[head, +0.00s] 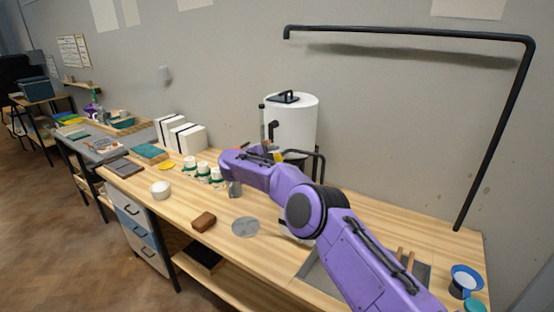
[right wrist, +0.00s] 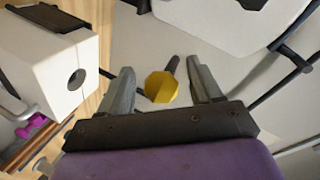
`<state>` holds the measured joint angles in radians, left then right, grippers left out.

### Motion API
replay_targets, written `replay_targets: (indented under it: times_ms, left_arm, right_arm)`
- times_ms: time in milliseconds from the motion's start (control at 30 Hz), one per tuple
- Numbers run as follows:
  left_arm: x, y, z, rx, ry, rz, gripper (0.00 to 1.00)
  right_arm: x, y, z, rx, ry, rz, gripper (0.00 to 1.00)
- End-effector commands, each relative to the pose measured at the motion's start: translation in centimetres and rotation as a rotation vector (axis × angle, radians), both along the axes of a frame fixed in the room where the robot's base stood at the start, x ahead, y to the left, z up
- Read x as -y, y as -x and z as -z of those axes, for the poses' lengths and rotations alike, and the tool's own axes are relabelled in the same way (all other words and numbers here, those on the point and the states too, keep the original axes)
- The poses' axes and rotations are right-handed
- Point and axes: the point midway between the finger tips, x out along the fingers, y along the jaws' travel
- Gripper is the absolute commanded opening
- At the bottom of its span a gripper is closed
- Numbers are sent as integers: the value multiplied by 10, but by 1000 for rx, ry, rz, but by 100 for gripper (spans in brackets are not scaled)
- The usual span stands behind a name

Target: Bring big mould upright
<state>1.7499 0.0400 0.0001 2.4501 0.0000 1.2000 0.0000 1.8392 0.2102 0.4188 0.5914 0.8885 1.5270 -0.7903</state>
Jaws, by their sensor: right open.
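In the right wrist view a white block (right wrist: 62,78) with a dark strap and a round dark hole is at the left, outside my fingers. My right gripper (right wrist: 160,88) is open, with nothing gripped. A yellow piece (right wrist: 161,88) with a dark stem shows between its fingers, apart from them. In the head view my arm partly hides the gripper. My left gripper is out of view.
A white cylindrical tank (head: 292,122) stands behind my arm. A black pipe frame (head: 410,34) rises at the right.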

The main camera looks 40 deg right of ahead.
Motion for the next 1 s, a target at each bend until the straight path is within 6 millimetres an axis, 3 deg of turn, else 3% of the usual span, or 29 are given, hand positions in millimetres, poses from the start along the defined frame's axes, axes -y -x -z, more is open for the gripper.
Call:
replay_targets:
  times_ms: [267, 700, 1000]
  left_arm:
    - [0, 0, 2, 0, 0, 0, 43]
    - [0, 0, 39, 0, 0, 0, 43]
    - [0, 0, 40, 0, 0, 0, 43]
  right_arm:
    - [1, 3, -1, 3, 0, 5, 64]
    - [-84, 23, -24, 2, 1, 3, 64]
    - [-96, 26, -30, -1, 0, 5, 64]
